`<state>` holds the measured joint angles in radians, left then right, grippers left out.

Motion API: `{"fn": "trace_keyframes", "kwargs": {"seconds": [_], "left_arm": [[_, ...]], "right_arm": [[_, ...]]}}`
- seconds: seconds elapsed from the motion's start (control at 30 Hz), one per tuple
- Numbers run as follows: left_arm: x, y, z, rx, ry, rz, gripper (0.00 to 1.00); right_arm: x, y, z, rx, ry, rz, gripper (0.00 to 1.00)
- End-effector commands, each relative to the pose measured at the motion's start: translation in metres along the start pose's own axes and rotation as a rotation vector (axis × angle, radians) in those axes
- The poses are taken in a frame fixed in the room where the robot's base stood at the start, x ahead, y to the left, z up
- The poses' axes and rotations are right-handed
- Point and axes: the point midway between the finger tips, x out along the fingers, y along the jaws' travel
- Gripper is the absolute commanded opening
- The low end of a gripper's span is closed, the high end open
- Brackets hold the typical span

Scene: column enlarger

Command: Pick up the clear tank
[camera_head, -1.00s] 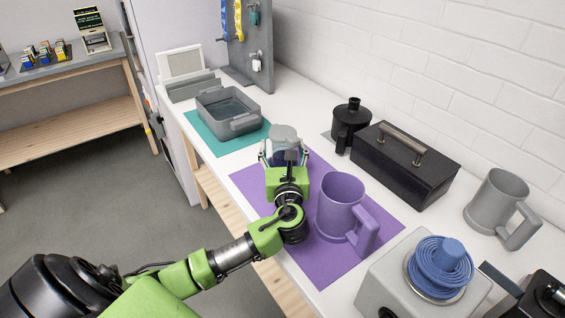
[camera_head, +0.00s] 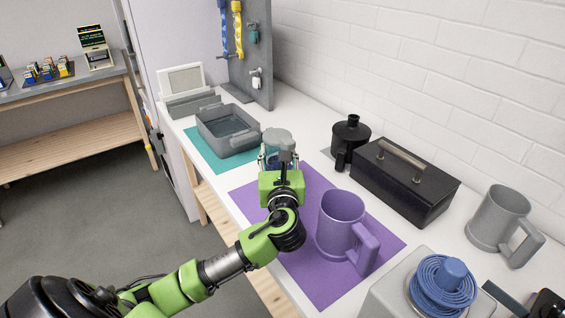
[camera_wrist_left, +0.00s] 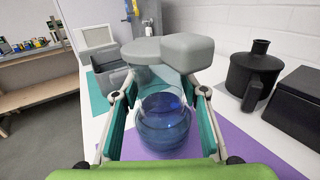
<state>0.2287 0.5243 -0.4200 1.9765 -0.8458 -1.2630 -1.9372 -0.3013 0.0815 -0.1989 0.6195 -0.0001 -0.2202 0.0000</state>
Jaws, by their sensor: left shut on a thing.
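The clear tank (camera_wrist_left: 165,118) is a rounded, see-through, blue-tinted vessel with a grey top. In the left wrist view it sits between the two fingers of my left gripper (camera_wrist_left: 160,112), which is shut on its sides. In the head view its grey top (camera_head: 278,139) shows above the gripper (camera_head: 279,160), while the green gripper body hides most of the tank. It appears upright near the far end of the purple mat (camera_head: 313,287). I cannot tell whether its base touches the mat. My right gripper is not in view.
A grey tray (camera_head: 215,125) on a teal mat (camera_head: 208,158) lies beyond the tank. A purple mug (camera_head: 340,222) stands close to my left wrist. A black jug (camera_head: 350,140) and black toolbox (camera_head: 405,185) stand by the wall. A grey mug (camera_head: 497,222) is farther right.

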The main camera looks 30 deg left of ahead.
Motion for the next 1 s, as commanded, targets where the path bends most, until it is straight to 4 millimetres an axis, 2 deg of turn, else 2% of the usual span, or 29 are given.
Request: {"fn": "trace_keyframes", "kwargs": {"seconds": [0.03,0.2,0.3,0.5,0.7,1.0], "left_arm": [[-0.003,0.009,0.017,-0.003,-0.013,-0.001,0.01],[-0.017,0.04,0.052,-0.001,-0.011,-0.002,0.01],[-0.026,0.064,0.06,0.004,-0.01,-0.001,0.01],[-0.04,0.097,0.076,0.004,-0.009,-0.002,0.01],[-0.046,0.114,0.084,0.0,-0.008,-0.001,0.01],[-0.047,0.117,0.087,-0.001,-0.008,-0.002,0.01]], "right_arm": [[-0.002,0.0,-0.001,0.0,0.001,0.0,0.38],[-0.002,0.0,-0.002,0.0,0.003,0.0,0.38],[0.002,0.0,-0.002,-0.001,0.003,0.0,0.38],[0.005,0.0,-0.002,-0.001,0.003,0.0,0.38],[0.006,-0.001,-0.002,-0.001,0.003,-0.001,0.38],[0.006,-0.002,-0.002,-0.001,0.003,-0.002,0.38]]}}
